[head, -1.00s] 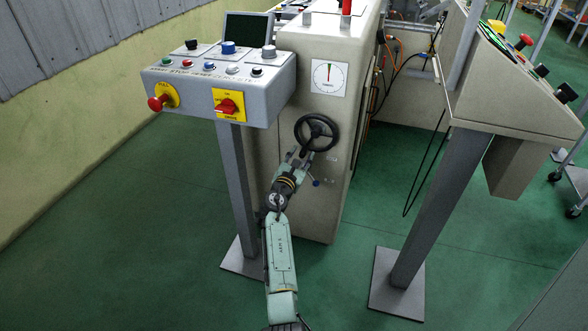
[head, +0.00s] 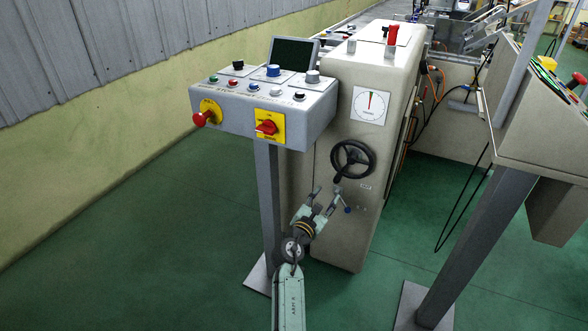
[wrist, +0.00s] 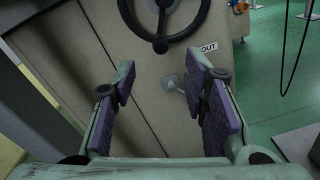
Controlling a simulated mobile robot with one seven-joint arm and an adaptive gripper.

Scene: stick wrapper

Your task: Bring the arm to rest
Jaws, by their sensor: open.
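My gripper (head: 326,197) is open and empty in front of the beige machine cabinet (head: 335,225), a little below the black handwheel (head: 353,160). In the wrist view, the two purple-padded fingers of my gripper (wrist: 162,95) stand wide apart with nothing between them. The handwheel (wrist: 160,42) shows beyond the fingertips, cut off by the top edge. The gripper appears clear of the wheel. My pale green arm reaches up from the bottom of the head view.
A grey control panel (head: 262,115) with buttons, red switches and a small screen stands left of the cabinet on a post (head: 268,205). A second console (head: 540,115) stands at the right on another post (head: 465,250). Green floor (head: 160,245) is open at the left.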

